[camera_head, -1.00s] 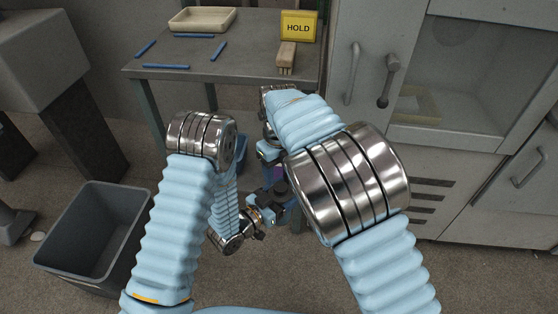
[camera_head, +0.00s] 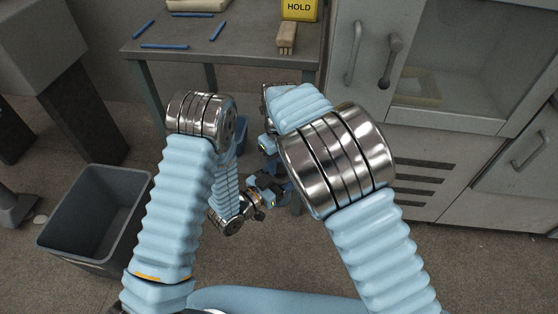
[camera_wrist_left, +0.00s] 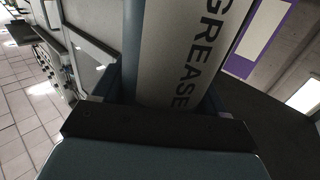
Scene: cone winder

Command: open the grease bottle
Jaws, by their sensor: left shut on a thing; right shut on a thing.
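The grease bottle (camera_wrist_left: 165,60) fills the middle of the left wrist view, with a pale grey label reading GREASE and a dark blue edge. My left gripper (camera_wrist_left: 155,112) is shut on it; the fingers are mostly hidden behind the dark palm. In the head view my left gripper (camera_head: 272,184) is low in the middle, below my right gripper (camera_head: 268,146). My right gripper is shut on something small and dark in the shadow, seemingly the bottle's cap. The bottle is largely hidden by my arms there, so I cannot tell whether the cap is loose.
A grey table (camera_head: 235,50) behind holds blue rods (camera_head: 218,32), a brush (camera_head: 287,38), a yellow HOLD sign (camera_head: 299,9) and a pale tray (camera_head: 197,5). An empty grey bin (camera_head: 95,215) stands on the floor at left. A grey cabinet (camera_head: 415,125) stands at right.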

